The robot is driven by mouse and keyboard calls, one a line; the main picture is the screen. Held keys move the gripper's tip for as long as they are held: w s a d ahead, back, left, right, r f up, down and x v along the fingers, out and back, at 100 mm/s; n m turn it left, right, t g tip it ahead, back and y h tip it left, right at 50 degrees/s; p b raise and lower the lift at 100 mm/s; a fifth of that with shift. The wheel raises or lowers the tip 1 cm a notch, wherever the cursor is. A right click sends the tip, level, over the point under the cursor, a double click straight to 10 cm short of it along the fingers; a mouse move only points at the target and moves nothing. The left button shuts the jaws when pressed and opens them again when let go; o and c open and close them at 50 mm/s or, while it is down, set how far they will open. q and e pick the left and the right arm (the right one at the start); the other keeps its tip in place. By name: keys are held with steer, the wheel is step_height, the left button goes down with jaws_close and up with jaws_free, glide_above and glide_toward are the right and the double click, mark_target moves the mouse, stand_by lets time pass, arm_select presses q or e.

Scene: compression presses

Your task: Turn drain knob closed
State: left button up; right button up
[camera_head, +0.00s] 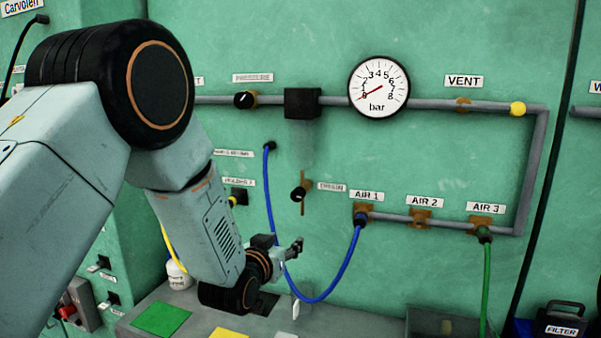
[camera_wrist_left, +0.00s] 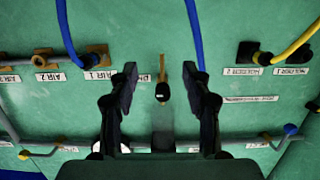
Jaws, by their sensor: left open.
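The drain knob (camera_head: 299,193) is a small black knob on a brown fitting on the green wall panel, beside its DRAIN label (camera_head: 332,187). My left gripper (camera_head: 293,245) is in front of the panel, below the knob in the head view. In the left wrist view, which shows the panel upside down, the drain knob (camera_wrist_left: 162,92) appears in the gap between the two spread fingers of my left gripper (camera_wrist_left: 159,72). The fingers are open and empty, and I see no contact with the knob. My right gripper is not in view.
A blue hose (camera_head: 348,262) loops from AIR 1 close by my left gripper. The pressure gauge (camera_head: 379,87) and grey pipe (camera_head: 440,105) run above. A green hose (camera_head: 485,285) hangs from AIR 3. A grey bench (camera_head: 345,322) with coloured squares lies below.

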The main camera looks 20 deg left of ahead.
mark_target(296, 197)
arm_select(q)
steer(key=w+r+t, duration=0.2)
steer(key=w+r, duration=0.1)
steer(key=r, duration=0.4)
steer(key=w+p, duration=0.1)
steer(key=w, duration=0.6)
steer(key=shift+w+a, duration=0.1)
steer(key=shift+a, duration=0.1)
steer(key=shift+w+d, duration=0.25)
steer(key=shift+w, duration=0.05)
steer(key=shift+s+r, duration=0.1)
steer(key=shift+s, duration=0.05)
steer(key=shift+a, duration=0.15)
steer(key=shift+c, duration=0.6)
steer(key=c, duration=0.6)
jaws_close()
